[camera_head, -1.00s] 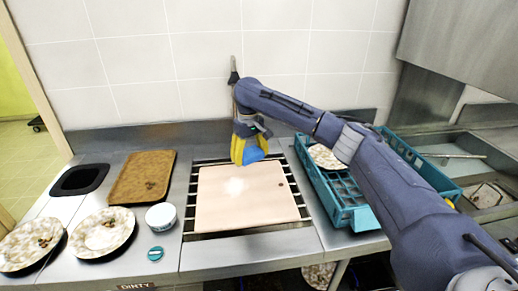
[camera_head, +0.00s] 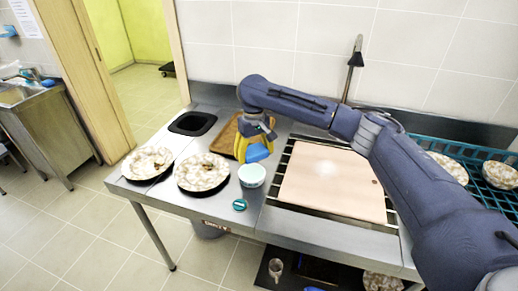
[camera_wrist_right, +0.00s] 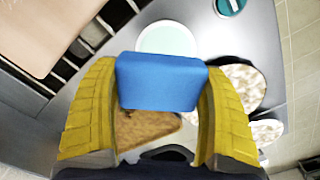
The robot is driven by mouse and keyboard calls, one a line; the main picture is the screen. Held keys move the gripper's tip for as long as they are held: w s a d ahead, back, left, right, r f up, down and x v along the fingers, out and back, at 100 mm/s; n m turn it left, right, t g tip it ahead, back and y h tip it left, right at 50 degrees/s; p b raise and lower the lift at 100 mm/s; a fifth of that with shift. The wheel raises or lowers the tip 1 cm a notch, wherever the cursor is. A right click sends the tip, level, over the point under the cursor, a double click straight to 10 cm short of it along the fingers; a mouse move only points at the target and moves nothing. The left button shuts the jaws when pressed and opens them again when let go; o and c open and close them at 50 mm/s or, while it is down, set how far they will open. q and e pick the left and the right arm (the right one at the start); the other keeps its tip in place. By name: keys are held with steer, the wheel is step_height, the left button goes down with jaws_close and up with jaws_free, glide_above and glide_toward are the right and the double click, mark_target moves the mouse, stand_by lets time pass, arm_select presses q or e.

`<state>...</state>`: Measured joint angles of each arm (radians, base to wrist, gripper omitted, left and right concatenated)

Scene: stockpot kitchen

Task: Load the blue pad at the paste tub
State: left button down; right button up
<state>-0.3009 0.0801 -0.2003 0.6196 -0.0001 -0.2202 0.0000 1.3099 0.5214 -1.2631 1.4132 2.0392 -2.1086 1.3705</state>
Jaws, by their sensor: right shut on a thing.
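The blue pad (camera_wrist_right: 161,82) is held between the yellow fingers of my right gripper (camera_wrist_right: 160,95), which is shut on it. In the head view my right gripper (camera_head: 255,146) hangs with the pad low between its fingers, above and behind the paste tub. The paste tub (camera_head: 252,176) is a small white round tub on the steel counter, with a pale surface inside. In the wrist view the tub (camera_wrist_right: 168,39) lies just beyond the pad, partly hidden by it. The teal lid (camera_head: 239,205) lies on the counter in front of the tub. My left gripper is not in view.
Two dirty speckled plates (camera_head: 202,172) (camera_head: 147,163) stand left of the tub. A brown tray (camera_head: 225,137) lies behind, partly hidden by my gripper, and a black-rimmed opening (camera_head: 192,123) is at the back left. A pink board (camera_head: 330,181) lies on the right. A teal rack (camera_head: 480,167) holds plates.

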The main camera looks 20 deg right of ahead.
mark_target(252, 172)
steer(key=shift+a+f, duration=0.25)
steer(key=shift+a, duration=0.25)
steer(key=shift+f, duration=2.8)
steer(key=shift+f, duration=0.65)
steer(key=shift+r, duration=3.6)
